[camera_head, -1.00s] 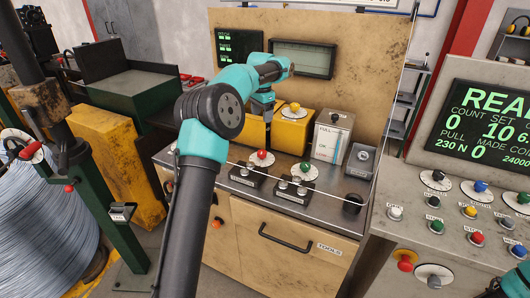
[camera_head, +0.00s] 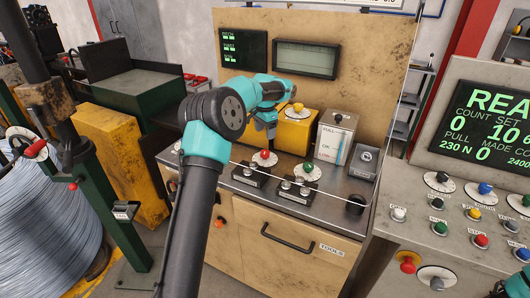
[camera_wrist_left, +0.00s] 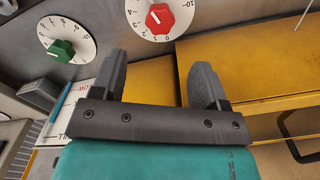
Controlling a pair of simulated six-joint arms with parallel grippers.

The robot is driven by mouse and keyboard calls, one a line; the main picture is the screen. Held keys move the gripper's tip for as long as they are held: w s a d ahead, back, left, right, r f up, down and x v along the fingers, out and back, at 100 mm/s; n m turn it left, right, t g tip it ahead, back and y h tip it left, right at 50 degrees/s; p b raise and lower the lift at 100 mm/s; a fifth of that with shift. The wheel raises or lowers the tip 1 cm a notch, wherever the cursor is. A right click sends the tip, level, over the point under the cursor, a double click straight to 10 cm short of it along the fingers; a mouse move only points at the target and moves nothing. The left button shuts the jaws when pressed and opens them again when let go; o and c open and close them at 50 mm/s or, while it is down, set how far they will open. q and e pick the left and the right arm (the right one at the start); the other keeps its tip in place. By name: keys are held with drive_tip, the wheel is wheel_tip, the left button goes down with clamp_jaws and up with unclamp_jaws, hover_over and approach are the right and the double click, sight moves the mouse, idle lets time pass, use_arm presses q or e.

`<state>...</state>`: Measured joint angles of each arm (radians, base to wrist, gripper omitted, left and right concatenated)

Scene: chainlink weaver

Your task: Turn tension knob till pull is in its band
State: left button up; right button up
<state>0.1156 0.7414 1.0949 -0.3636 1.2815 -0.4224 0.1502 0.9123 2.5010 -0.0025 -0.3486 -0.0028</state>
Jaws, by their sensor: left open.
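A red knob (camera_head: 264,155) on a white dial and a green knob (camera_head: 306,167) on another dial stand on the bench top. Which knob sets tension is not readable. A box marked PULL (camera_head: 335,137) has a gauge face with OK and LOW; its pointer is too small to read. My left gripper (camera_head: 270,132) is open and empty, just behind and above the red knob. In the left wrist view, the red knob (camera_wrist_left: 160,18) shows beyond the open fingers (camera_wrist_left: 160,85), apart from them, and the green knob (camera_wrist_left: 62,48) is off to the left.
A yellow block with a yellow knob (camera_head: 298,107) stands behind the dials. Metal clamps (camera_head: 293,187) sit in front, a thin wire above them. A dark cup (camera_head: 355,203) is at the right. The screen (camera_head: 487,128) reads PULL 230 N.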

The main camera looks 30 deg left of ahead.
sight(265, 152)
use_arm(q)
wheel_tip(265, 152, down, 10)
drive_tip(key=shift+f, duration=0.15)
idle(0.3)
drive_tip(key=c, duration=0.9)
